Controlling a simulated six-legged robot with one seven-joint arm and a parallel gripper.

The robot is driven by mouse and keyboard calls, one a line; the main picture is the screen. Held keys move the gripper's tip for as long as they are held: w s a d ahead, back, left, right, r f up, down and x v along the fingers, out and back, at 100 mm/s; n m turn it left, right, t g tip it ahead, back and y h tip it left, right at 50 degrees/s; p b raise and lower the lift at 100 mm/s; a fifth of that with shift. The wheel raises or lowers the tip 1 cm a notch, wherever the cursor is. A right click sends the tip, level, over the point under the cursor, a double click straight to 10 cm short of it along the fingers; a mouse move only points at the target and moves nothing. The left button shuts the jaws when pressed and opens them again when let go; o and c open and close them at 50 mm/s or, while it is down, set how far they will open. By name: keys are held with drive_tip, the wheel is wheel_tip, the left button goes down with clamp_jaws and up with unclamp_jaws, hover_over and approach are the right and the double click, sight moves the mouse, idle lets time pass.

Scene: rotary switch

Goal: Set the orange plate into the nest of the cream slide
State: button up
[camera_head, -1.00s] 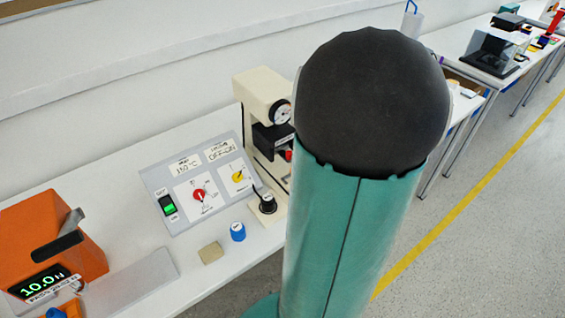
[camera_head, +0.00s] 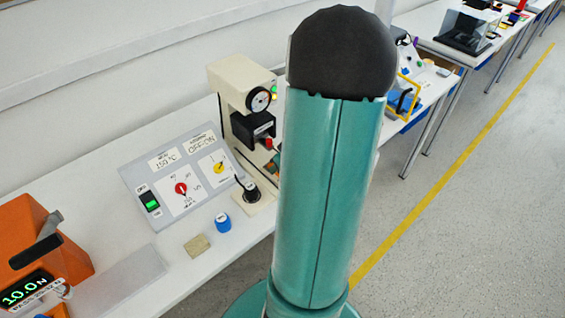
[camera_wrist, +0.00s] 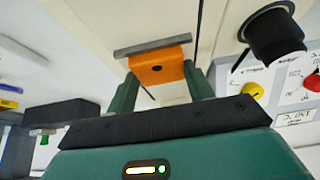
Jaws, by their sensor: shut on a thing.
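In the wrist view the orange plate (camera_wrist: 157,68), with a dark hole in its face, sits between the green fingers of my gripper (camera_wrist: 163,82), which is shut on it. A grey strip lies along the plate's far edge. A cream surface (camera_wrist: 95,14) spreads beyond the plate; I cannot tell whether they touch. In the head view the cream machine (camera_head: 232,78) with its dial gauge stands on the bench, and its cream base (camera_head: 252,206) carries a black knob. My arm hides the gripper and plate there. I cannot make out the nest.
The black knob (camera_head: 251,191) also shows close to the plate in the wrist view (camera_wrist: 275,36). A grey control panel (camera_head: 180,175) stands left of the machine. A blue cap (camera_head: 222,222), a tan block (camera_head: 197,246) and an orange force meter (camera_head: 40,250) are on the bench.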

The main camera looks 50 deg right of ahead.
drive_tip(key=o, duration=1)
drive_tip(key=shift+c, duration=0.2)
drive_tip(key=shift+r, duration=0.25)
drive_tip(key=v, duration=1.2)
drive_tip(key=w+a+r+n+y, duration=0.1)
drive_tip(key=w+a+r, duration=0.25)
drive_tip(key=a, duration=0.45)
drive_tip(key=w+a+r+n+y, duration=0.1)
drive_tip(key=w+a+r, duration=0.25)
drive_tip(key=a, duration=0.55)
drive_tip(key=s+a+r, duration=0.2)
drive_tip(key=a+r, duration=0.1)
drive_tip(key=a, duration=0.5)
drive_tip(key=s+a+r, duration=0.2)
drive_tip(key=a+r, duration=0.1)
drive_tip(key=a, duration=0.6)
drive_tip(key=shift+a+r+n+h, duration=0.2)
drive_tip(key=shift+a+n+h, duration=0.05)
drive_tip(key=shift+n+h, duration=0.05)
